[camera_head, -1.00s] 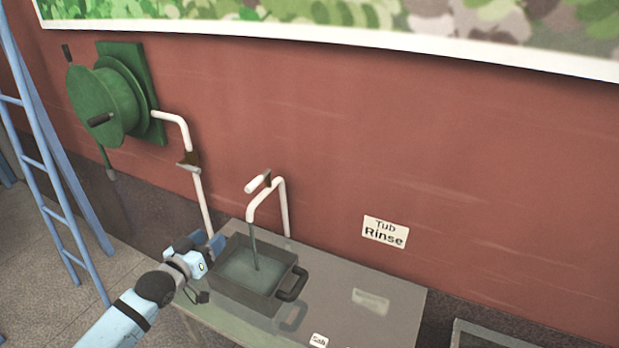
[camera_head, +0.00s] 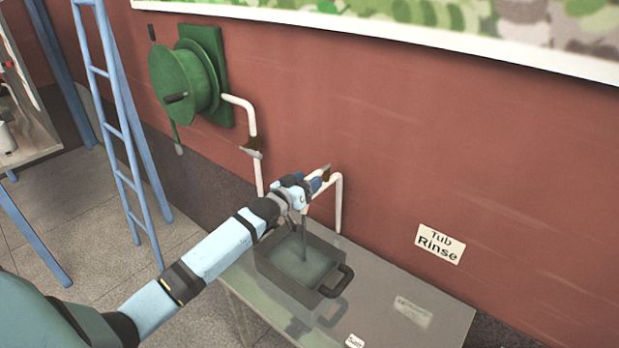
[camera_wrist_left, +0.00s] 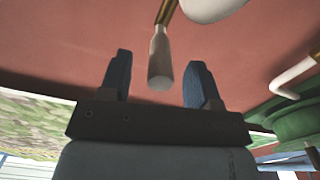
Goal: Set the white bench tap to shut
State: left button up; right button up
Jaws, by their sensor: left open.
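The white bench tap (camera_head: 338,203) rises behind the steel bench and bends over a dark tub (camera_head: 273,275). A thin stream of water (camera_head: 304,238) runs from its spout into the tub. My left gripper (camera_head: 317,184) is at the top of the tap and partly hides it. In the left wrist view, the tap's pale handle (camera_wrist_left: 160,60) on its brass stem (camera_wrist_left: 166,12) lies between the two blue open fingers, with a gap visible on each side. Part of the white pipe (camera_wrist_left: 208,8) shows above. My right gripper is not in view.
A green hose reel (camera_head: 185,80) hangs on the red wall, with its own white pipe and valve (camera_head: 252,147) left of the tap. A blue ladder (camera_head: 121,130) stands at the left.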

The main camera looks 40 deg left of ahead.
pick_arm(q)
jog(key=shift+w, duration=0.65)
grip_shut()
